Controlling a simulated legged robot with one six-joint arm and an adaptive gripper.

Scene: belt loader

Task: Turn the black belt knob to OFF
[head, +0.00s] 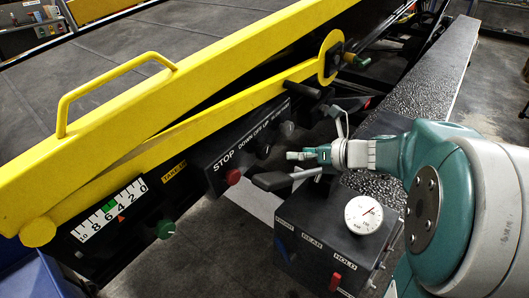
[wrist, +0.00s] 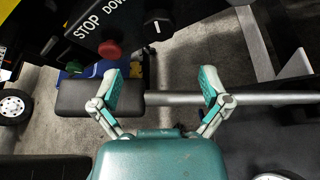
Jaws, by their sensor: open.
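A black control panel (head: 222,160) carries white lettering with STOP and DOWN OFF UP, and further lettering too small to read. A black knob (head: 263,151) sits under the DOWN OFF UP lettering, and a red knob (head: 232,177) under STOP. The wrist view shows a black knob (wrist: 158,26) beside the red knob (wrist: 109,49). I cannot tell which black knob is the belt knob, or its setting. My gripper (wrist: 160,86) is open and empty, its fingers wide apart. In the head view my gripper (head: 303,156) is right of the panel, apart from the knobs.
A black-padded lever (wrist: 85,100) with a metal rod lies beneath my fingers. A black box (head: 315,250) with a dial (head: 364,214) and switches stands below my arm. A yellow rail (head: 120,90) runs above the panel. A green knob (head: 165,229) is at lower left.

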